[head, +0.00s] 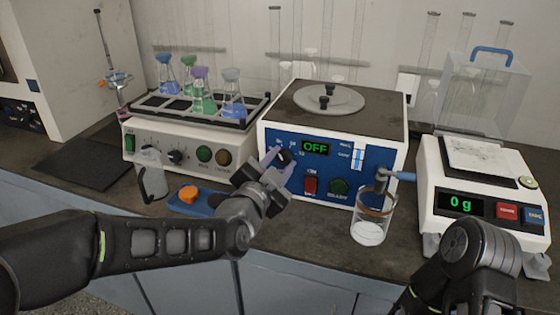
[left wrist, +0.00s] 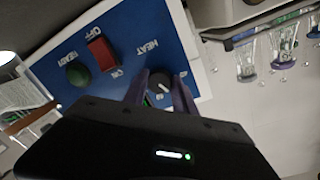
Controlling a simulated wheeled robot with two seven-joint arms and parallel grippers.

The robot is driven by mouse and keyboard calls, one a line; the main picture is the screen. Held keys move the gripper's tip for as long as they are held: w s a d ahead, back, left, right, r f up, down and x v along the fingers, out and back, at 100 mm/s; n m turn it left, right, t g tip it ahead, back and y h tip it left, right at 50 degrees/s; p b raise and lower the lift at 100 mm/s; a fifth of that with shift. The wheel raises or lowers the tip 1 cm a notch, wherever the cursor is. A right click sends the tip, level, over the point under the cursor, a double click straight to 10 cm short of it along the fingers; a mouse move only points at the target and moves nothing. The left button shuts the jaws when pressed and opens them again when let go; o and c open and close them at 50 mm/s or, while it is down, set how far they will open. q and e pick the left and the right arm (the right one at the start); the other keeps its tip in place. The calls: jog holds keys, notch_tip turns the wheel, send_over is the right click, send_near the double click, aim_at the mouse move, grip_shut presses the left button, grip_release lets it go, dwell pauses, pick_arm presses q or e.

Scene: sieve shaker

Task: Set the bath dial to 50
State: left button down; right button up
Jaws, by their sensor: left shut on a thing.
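The bath (head: 390,112) is a white box with a blue front panel and a round lid on top. Its display (head: 315,148) reads OFF. Its black heat dial (left wrist: 161,82) sits on the left of the panel in the head view, partly covered by my fingers. My left gripper (head: 276,163) is at the panel, with its purple fingers on either side of the dial, shut on it. The left wrist view shows the fingers (left wrist: 160,90) around the dial. The dial's exact setting is too small to read. My right gripper is out of view.
A red switch (head: 310,185) and a green button (head: 339,187) sit below the display. A glass beaker (head: 370,232) stands under the tap at right. A shaker with flasks (head: 140,148) is at left, a scale (head: 430,195) at right. A blue tray (head: 178,205) lies near my left forearm.

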pick_arm(q)
jog(key=c, duration=1)
grip_release()
jog(key=shift+s, duration=0.1)
jog(key=v, duration=0.7)
jog(key=shift+s+a, duration=0.1)
jog(key=shift+s, duration=0.2)
